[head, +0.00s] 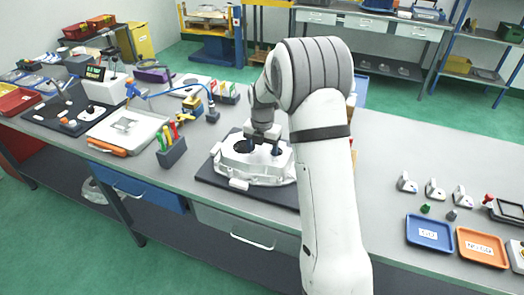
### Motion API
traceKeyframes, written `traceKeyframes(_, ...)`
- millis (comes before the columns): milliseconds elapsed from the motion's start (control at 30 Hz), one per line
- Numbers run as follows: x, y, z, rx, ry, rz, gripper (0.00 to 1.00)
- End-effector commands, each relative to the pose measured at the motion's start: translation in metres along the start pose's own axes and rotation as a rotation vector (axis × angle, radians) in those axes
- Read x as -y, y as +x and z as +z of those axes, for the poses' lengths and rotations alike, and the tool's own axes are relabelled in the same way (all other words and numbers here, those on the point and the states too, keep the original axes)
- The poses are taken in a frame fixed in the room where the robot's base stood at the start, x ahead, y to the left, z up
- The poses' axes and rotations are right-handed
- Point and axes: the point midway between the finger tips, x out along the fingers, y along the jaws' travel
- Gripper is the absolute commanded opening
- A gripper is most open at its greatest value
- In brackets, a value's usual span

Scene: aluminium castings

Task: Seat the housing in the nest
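A pale grey-white cast housing (238,165) sits over a dark flat plate (211,178) on the bench, near the middle of the head view. My gripper (263,147) points down at the housing's top from above, with its two dark fingers spaced apart. The fingertips reach the dark openings in the housing's top. Whether they grip a wall of it or stand free cannot be made out. A separate nest cannot be told apart here; the housing hides whatever lies beneath it. My arm hides the area to the right of the housing.
Left of the housing stand a dark holder with coloured-handled tools (172,150), a blue hose (170,92) and a white tray (127,131). At right are a blue tray (429,233), an orange tray (483,247) and several small castings. The bench between my arm and these trays is clear.

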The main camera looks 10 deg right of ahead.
Motion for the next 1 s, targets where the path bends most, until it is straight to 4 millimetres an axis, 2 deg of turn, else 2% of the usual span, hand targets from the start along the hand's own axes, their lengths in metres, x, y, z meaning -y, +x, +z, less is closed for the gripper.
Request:
traceKeyframes(233,0.001,0.003,-0.001,-0.005,0.000,-0.004,0.70)
traceKeyframes(333,0.001,-0.002,-0.001,-0.003,0.000,-0.002,0.70)
traceKeyframes(733,-0.001,-0.065,0.000,0.001,-0.001,0.000,0.70)
traceKeyframes(1000,0.000,-0.077,0.000,-0.002,-0.001,-0.001,0.70)
